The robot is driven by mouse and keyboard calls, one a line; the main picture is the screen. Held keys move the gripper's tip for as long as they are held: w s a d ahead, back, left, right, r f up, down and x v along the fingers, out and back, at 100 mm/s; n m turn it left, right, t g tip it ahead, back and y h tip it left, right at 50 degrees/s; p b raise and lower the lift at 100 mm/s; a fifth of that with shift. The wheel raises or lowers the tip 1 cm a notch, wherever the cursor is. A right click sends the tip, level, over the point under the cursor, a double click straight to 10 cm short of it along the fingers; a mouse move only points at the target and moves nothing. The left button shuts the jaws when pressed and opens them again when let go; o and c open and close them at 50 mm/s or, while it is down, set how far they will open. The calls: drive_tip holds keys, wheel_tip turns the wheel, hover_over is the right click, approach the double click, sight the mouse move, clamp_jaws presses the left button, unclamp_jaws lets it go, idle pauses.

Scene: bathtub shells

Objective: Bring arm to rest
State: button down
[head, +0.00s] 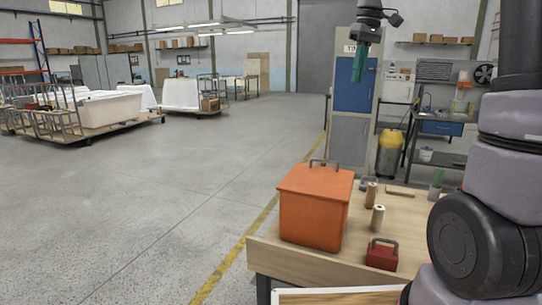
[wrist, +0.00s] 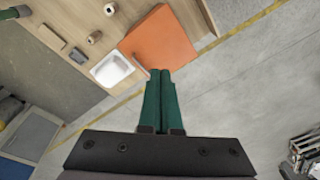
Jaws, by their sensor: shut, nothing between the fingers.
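My gripper (head: 358,78) hangs at the top of the head view, fingers pointing down, above the far side of the wooden table (head: 400,222). Its green fingers are together in the wrist view (wrist: 162,74), with nothing between them. The orange box (head: 312,210) with a grey handle on its lid stands at the table's left end. It also shows beyond the fingertips in the wrist view (wrist: 160,38). My gripper is above the box's height and appears clear of everything.
The table also holds a small red box (head: 382,255), a pale cylinder (head: 377,217), a brown cylinder (head: 371,194) and a green item (head: 435,192). A white dish (wrist: 112,70) lies beside the orange box.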

drive_tip(key=s+f+m+t, duration=0.2)
drive_tip(key=s+m+t, duration=0.1)
drive_tip(key=s, duration=0.8)
drive_tip(key=s+d+f+m+t, duration=0.1)
drive_tip(key=s+f+m+t, duration=0.1)
drive_tip(key=s+m, duration=0.4)
drive_tip(key=s+t, duration=0.1)
drive_tip(key=s, duration=0.4)
drive_tip(key=shift+f+t+y, duration=0.25)
drive_tip(key=shift+t+y, duration=0.05)
drive_tip(key=shift+y, duration=0.1)
drive_tip(key=shift+s+d, duration=0.1)
drive_tip(key=shift+s, duration=0.05)
